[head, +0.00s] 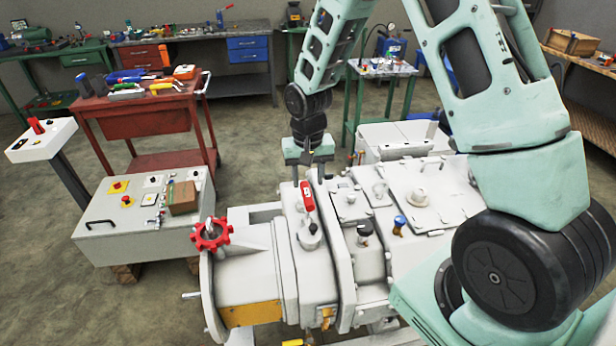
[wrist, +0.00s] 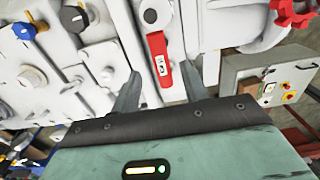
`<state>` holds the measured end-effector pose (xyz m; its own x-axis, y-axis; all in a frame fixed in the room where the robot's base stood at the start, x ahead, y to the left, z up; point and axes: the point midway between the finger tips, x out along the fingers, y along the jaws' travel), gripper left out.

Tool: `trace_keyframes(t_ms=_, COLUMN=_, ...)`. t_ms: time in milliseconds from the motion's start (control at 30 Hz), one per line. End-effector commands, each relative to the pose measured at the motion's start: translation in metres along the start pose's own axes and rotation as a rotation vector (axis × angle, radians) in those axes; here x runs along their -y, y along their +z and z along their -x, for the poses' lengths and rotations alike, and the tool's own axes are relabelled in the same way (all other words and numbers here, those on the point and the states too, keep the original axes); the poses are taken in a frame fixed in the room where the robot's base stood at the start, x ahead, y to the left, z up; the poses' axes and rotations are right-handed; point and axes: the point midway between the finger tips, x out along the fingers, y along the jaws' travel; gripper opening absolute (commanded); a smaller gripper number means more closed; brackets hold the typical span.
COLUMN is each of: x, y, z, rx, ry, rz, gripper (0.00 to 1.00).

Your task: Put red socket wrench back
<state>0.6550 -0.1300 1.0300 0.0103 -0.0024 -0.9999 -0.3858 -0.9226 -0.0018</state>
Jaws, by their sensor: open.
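The red socket wrench (head: 307,195) appears to be the red piece with a white label standing on top of the white vacuum machine (head: 260,265). In the wrist view the wrench (wrist: 158,58) lies lengthwise between my two fingers, with a gap on each side. Its head end is near a round grey fitting. My gripper (head: 309,172) is open and points down just behind the wrench in the head view. The open fingers also show in the wrist view (wrist: 161,67). I cannot tell how far above the wrench they are.
A red handwheel (head: 212,234) sticks up at the machine's left end. Several knobs and valves stand on its top, including a blue-capped one (head: 399,222). A grey control box (head: 150,210) stands at left. A red tool cart (head: 145,115) with tools is behind it.

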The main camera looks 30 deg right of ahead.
Motion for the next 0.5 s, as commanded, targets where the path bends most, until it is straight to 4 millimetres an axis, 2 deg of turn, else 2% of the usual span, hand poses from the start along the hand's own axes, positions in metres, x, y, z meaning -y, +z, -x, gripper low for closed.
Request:
trace_keyframes(t_ms=167, x=0.005, y=0.004, z=0.014, rx=0.0, ry=-0.004, rz=0.014, gripper=0.45)
trace_keyframes(t_ms=267, x=0.025, y=0.025, z=0.034, rx=0.0, ry=-0.017, rz=0.094, gripper=0.45)
trace_keyframes(t_ms=367, x=0.059, y=0.071, z=0.065, rx=0.001, ry=-0.04, rz=0.256, gripper=0.45)
trace_keyframes(t_ms=400, x=0.072, y=0.097, z=0.078, rx=0.002, ry=-0.049, rz=0.338, gripper=0.45)
trace_keyframes(t_ms=467, x=0.087, y=0.138, z=0.097, rx=0.005, ry=-0.06, rz=0.468, gripper=0.45)
trace_keyframes(t_ms=500, x=0.093, y=0.165, z=0.108, rx=0.005, ry=-0.065, rz=0.553, gripper=0.45)
